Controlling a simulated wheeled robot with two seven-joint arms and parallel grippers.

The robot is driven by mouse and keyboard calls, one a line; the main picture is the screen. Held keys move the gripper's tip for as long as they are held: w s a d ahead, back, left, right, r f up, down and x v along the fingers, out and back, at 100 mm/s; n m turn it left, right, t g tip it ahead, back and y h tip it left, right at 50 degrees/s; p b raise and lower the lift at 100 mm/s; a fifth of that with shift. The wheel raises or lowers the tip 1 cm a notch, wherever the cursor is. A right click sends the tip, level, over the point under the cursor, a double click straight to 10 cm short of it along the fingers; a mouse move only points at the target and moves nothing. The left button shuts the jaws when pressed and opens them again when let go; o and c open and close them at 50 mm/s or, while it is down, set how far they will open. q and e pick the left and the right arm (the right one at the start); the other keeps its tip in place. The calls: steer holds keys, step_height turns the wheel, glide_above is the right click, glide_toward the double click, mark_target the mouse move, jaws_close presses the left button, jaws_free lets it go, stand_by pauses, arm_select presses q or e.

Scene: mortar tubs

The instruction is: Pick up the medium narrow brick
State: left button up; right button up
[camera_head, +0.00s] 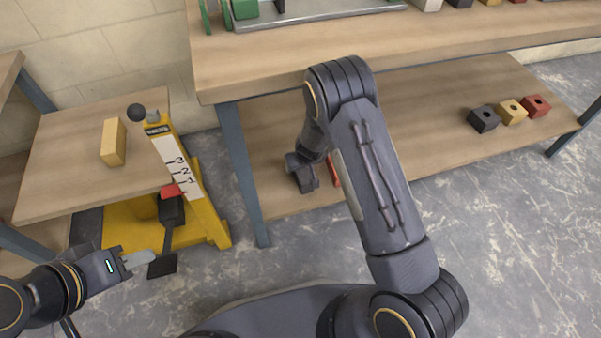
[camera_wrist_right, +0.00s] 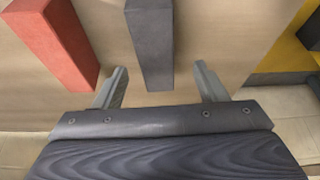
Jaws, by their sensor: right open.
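Several bricks are in view, and I cannot tell from sight which is the medium narrow one. In the right wrist view, a long dark grey brick (camera_wrist_right: 150,45) lies ahead of my right gripper (camera_wrist_right: 161,70), in line with the gap between its fingers. The fingers are spread and nothing is clamped. A red brick (camera_wrist_right: 55,40) lies to its left. In the head view, my right arm reaches down to the lower shelf and hides the grey brick; part of a red brick (camera_head: 334,172) shows beside it. My left gripper (camera_head: 139,259) is at lower left, away from the bricks.
A yellow brick (camera_head: 113,142) stands on the left platform (camera_head: 60,165), beside a yellow lift (camera_head: 185,195). Dark, yellow and red holed blocks (camera_head: 510,112) sit at the right of the lower shelf (camera_head: 430,135). The workbench top (camera_head: 270,65) overhangs the shelf.

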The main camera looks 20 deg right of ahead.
mark_target(300, 172)
steer(key=x, duration=0.1)
steer(key=b+x, duration=0.1)
steer(key=x, duration=0.1)
steer(key=b+x, duration=0.1)
steer(key=x, duration=0.1)
steer(key=shift+s+d+f, duration=0.2)
steer(key=shift+d, duration=0.1)
steer(key=shift+w+f+b, duration=0.25)
steer(key=shift+f+b, duration=0.15)
steer(key=shift+f, duration=0.1)
steer(key=shift+c, duration=0.3)
steer(key=shift+w+r, duration=0.1)
jaws_close()
